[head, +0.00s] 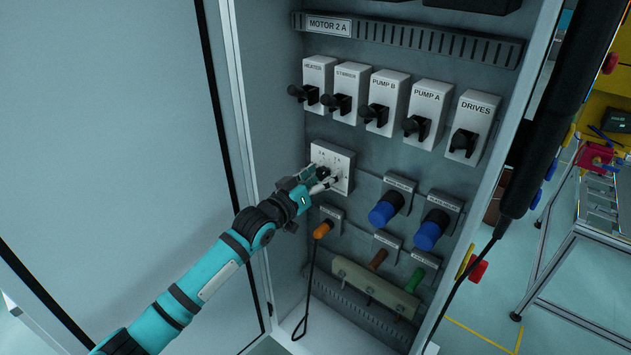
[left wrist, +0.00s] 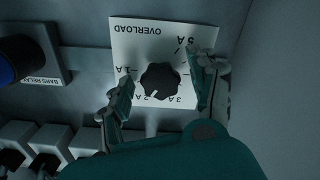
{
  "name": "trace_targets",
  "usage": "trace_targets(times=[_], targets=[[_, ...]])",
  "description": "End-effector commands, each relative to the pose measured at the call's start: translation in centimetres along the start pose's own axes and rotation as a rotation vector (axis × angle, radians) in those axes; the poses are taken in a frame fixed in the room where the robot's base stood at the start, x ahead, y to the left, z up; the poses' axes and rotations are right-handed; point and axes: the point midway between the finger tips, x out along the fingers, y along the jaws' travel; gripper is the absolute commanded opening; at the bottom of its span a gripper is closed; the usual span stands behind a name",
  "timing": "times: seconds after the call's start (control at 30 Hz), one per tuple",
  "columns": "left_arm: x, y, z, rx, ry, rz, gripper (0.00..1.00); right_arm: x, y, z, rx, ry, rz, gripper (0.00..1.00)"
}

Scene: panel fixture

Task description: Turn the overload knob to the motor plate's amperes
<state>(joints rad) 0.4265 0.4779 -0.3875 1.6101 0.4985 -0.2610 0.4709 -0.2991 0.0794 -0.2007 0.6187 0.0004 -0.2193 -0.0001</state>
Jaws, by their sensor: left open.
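The overload plate (head: 346,160) is a white square panel on the cabinet's back wall, with the black overload knob (head: 322,172) on it. In the left wrist view the plate (left wrist: 150,35) appears upside down, with ampere marks around the knob (left wrist: 161,79). A pale mark on the knob's lower edge points near 2 A. My left gripper (head: 317,180) is at the knob. In the left wrist view its open fingers (left wrist: 163,82) stand on either side of the knob, with gaps showing. The motor plate (head: 329,26) at the cabinet's top reads MOTOR 2 A. My right gripper is not in view.
A row of several black-handled switches (head: 383,102) sits above the overload plate. Blue knobs (head: 384,211) are to its right and an orange-tipped part (head: 322,230) with a dark loop hangs below. The cabinet side wall is close on the left.

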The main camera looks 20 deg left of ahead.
Motion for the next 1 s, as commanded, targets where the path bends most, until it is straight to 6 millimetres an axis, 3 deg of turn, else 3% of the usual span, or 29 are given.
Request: trace_targets(times=[0.17, 0.4, 0.6, 1.0], targets=[[-2.2, -0.1, 0.2, 0.000, -0.003, -0.001, 0.61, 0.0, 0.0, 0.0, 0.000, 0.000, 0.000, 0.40], [-7.5, 0.0, 0.2, 0.002, -0.005, -0.001, 0.61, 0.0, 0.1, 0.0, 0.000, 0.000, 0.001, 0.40], [-10.7, -0.1, 0.2, 0.000, -0.005, -0.002, 0.61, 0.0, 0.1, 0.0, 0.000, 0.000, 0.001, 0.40], [-11.9, -0.1, 0.1, 0.000, -0.002, -0.001, 0.61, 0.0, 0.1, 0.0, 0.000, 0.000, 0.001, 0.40]])
